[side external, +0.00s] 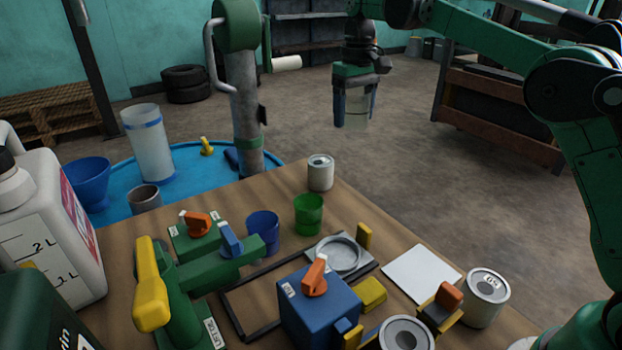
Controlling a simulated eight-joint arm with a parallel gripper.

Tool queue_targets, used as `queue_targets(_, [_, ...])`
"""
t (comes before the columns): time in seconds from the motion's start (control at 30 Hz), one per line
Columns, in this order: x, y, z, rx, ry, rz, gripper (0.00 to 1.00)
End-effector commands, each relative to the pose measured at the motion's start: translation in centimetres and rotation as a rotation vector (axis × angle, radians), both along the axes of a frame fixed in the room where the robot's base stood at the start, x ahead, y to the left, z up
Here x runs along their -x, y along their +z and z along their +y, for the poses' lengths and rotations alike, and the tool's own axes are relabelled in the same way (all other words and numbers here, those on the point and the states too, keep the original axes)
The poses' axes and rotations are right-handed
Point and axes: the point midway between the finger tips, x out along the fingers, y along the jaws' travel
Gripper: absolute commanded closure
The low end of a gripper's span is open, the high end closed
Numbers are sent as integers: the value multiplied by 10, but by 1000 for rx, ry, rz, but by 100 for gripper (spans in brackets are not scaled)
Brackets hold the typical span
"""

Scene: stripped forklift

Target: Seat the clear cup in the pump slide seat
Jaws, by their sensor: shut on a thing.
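My gripper (354,122) is up in the air beyond the far right edge of the wooden table, as seen in the picture. It is shut on a clear cup (356,108), which hangs upright between the fingers and is partly hidden by them. What looks like the pump slide seat (338,253) is a round grey ring on a flat plate at the table's middle right. The ring looks empty. The cup is well above and apart from it.
Around the seat stand a green cup (308,214), a blue cup (262,231), a yellow block (364,236) and a blue box with an orange knob (318,312). A grey can (320,172) stands at the far corner. A white pad (420,275) lies right.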

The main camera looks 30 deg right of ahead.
Motion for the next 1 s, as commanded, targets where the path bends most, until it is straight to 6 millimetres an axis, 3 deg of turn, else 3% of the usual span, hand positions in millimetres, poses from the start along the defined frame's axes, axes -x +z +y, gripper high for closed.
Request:
queue_targets(0.13, [1, 1, 7, 0, 3, 0, 80])
queue_targets(0.23, [4, -10, 21, 0, 4, 0, 80])
queue_targets(0.37, [17, -37, 46, 0, 6, 0, 80])
queue_targets(0.6, [64, -86, 86, 0, 5, 0, 80])
queue_targets(0.8, [93, -107, 98, 0, 2, 0, 80])
queue_targets(1.0, [99, -117, 100, 0, 0, 0, 80])
